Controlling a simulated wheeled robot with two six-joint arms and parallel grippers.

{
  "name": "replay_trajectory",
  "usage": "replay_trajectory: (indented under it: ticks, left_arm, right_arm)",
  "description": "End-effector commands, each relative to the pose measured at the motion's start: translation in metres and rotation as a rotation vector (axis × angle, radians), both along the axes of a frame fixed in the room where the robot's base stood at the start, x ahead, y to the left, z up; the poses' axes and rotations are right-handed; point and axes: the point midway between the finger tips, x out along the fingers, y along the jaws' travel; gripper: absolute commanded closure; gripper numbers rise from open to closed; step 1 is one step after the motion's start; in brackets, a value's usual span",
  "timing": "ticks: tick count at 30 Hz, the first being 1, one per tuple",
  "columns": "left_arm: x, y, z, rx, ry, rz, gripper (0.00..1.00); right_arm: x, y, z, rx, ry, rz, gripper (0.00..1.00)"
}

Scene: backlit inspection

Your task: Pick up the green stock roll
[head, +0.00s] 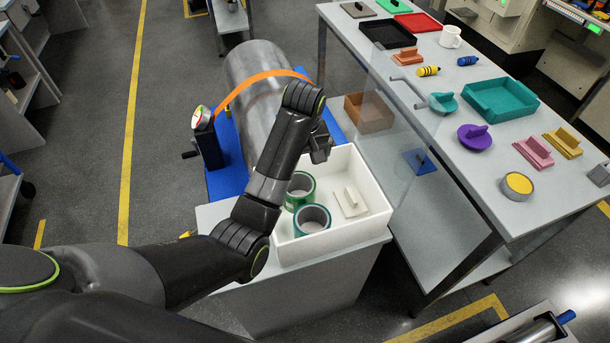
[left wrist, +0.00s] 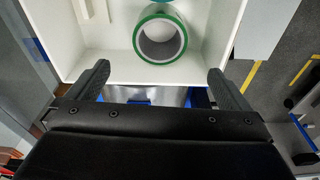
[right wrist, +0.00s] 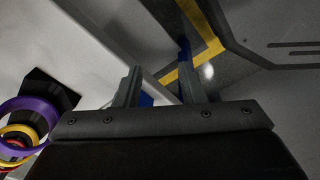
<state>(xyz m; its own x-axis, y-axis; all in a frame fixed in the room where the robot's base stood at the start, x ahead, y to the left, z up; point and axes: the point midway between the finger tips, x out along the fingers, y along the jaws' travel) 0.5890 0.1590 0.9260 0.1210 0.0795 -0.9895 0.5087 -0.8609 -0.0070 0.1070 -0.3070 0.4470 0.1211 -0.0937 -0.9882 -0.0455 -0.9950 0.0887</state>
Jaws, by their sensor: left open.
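The green stock roll (head: 293,195) is a ring with a green outer band and pale inner core, in the white bin (head: 375,212). It also shows in the left wrist view (left wrist: 140,42), beyond my fingertips. A teal-green roll (head: 301,227) lies beside it in the bin, with only an edge at the top of the left wrist view. My left gripper (head: 320,153) is above the bin's far edge, open and empty, apart from the roll. My right gripper (right wrist: 160,80) shows only in its wrist view, fingers apart with nothing between them.
A cream handled block (head: 350,203) is also in the bin. A clear panel (head: 400,130) is between the bin and the right table, which holds trays and several coloured parts. Coloured rings (right wrist: 35,115) show beside my right gripper.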

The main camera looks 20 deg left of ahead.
Motion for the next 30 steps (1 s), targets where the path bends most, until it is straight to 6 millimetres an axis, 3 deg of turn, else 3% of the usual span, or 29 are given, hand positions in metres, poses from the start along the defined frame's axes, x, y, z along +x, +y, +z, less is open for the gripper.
replay_trajectory:
  ticks: [5, 9, 14, 21, 25, 30]
  left_arm:
    - [0.000, -0.002, -0.013, -0.005, 0.002, -0.004, 0.00]
    - [0.002, -0.001, -0.032, -0.004, 0.001, -0.002, 0.00]
    - [0.006, 0.003, -0.061, -0.003, 0.008, -0.002, 0.00]
    - [0.012, 0.006, -0.107, -0.004, 0.005, -0.003, 0.00]
    - [0.014, 0.007, -0.119, -0.003, 0.003, -0.003, 0.00]
    - [0.016, 0.009, -0.127, -0.003, 0.003, -0.003, 0.00]
  right_arm:
    - [0.004, 0.007, -0.013, 0.009, -0.007, -0.001, 0.64]
    - [-0.018, 0.007, -0.031, 0.009, 0.025, -0.008, 0.64]
    - [-0.037, 0.006, -0.023, 0.007, 0.054, -0.012, 0.64]
    - [-0.022, 0.002, -0.022, 0.002, 0.031, -0.007, 0.64]
    - [-0.011, 0.000, -0.022, 0.001, 0.013, -0.003, 0.64]
    - [-0.011, 0.000, -0.021, 0.000, 0.014, -0.003, 0.64]
